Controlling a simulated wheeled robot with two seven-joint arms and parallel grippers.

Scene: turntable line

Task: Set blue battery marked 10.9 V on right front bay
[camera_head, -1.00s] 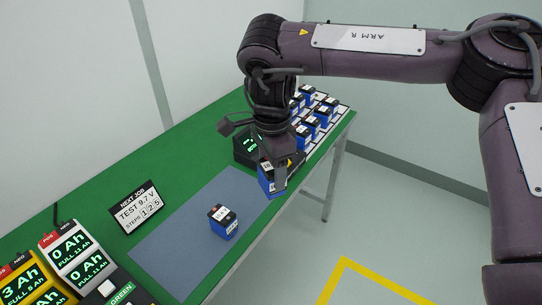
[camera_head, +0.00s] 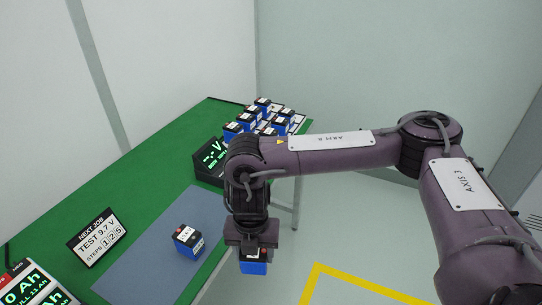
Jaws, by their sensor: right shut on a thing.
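My right gripper (camera_head: 253,248) is shut on a blue battery (camera_head: 253,267) with a dark top. It holds the battery upright in front of the table's front edge, over the floor in this view. I cannot read the battery's marking, as the gripper covers its top. Another blue battery (camera_head: 188,244) with a white label stands on the grey-blue mat (camera_head: 140,277). Part of a charger (camera_head: 36,287) with green digits shows at the lower left. The right front bay cannot be made out. My left gripper is not in view.
A dark meter (camera_head: 210,158) with a green display stands near the back of the green table (camera_head: 160,165). Several batteries (camera_head: 263,118) stand on a white rack behind it. A "TEST 9.7 V" sign (camera_head: 96,237) stands left of the mat.

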